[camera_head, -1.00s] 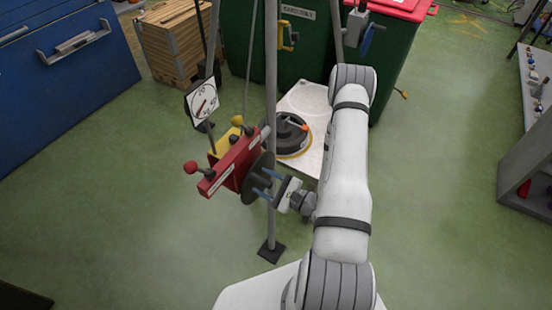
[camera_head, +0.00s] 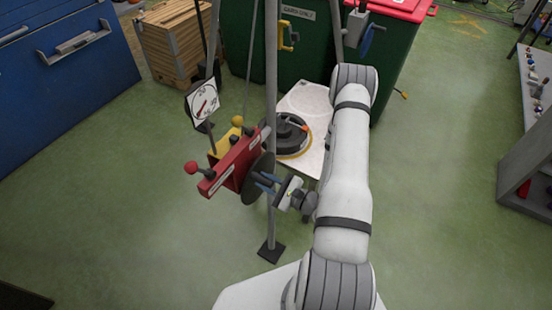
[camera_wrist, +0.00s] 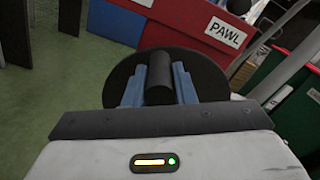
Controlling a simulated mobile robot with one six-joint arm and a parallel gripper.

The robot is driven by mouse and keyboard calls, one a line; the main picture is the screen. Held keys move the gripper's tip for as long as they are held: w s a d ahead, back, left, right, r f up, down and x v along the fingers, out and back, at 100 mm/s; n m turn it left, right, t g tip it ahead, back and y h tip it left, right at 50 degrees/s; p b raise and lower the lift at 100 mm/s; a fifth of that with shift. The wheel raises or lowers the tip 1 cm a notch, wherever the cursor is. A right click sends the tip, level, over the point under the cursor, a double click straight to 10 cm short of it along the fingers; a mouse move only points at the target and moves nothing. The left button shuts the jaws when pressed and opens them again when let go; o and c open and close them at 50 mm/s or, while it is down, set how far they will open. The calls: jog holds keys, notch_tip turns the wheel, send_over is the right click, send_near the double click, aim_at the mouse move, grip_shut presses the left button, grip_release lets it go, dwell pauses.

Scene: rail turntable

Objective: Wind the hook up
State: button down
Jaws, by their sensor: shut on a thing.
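A red winch box (camera_head: 232,162) stands on a tripod leg, with a dark round crank disc (camera_head: 257,180) on its right side. In the wrist view the disc (camera_wrist: 118,84) has a black cylindrical handle (camera_wrist: 159,80) pointing toward me. My gripper (camera_head: 265,181) is at the disc, and its two blue fingers are shut on the handle, one on each side. A "PAWL" label (camera_wrist: 225,31) shows on the red box. I cannot make out the hook for certain. A dial gauge (camera_head: 203,101) stands behind the winch.
A black round thing with a yellow rim (camera_head: 290,136) sits on a pale plate (camera_head: 310,100) behind the tripod leg (camera_head: 271,75). Green bins (camera_head: 400,50), a wooden crate (camera_head: 173,45) and a blue cabinet (camera_head: 60,85) stand around. The green floor at left is open.

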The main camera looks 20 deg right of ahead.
aim_at(258, 166)
jog(key=shift+w+d+r+m+p, duration=0.25)
jog(key=shift+w+d+m, duration=0.2)
jog(key=shift+m, duration=0.3)
jog(key=shift+w+d+r+m+p, duration=0.1)
jog(key=shift+w+d+r+m, duration=0.2)
jog(key=shift+d+m, duration=0.35)
jog(key=shift+a, duration=0.15)
jog(key=shift+w+d+r+m, duration=0.1)
jog(key=shift+w+d+m, duration=0.35)
jog(key=shift+m, duration=0.35)
jog(key=c, duration=1)
grip_release()
jog(key=shift+s, duration=0.1)
jog(key=shift+s, duration=0.1)
jog(key=b+v, duration=0.1)
jog(key=v, duration=0.7)
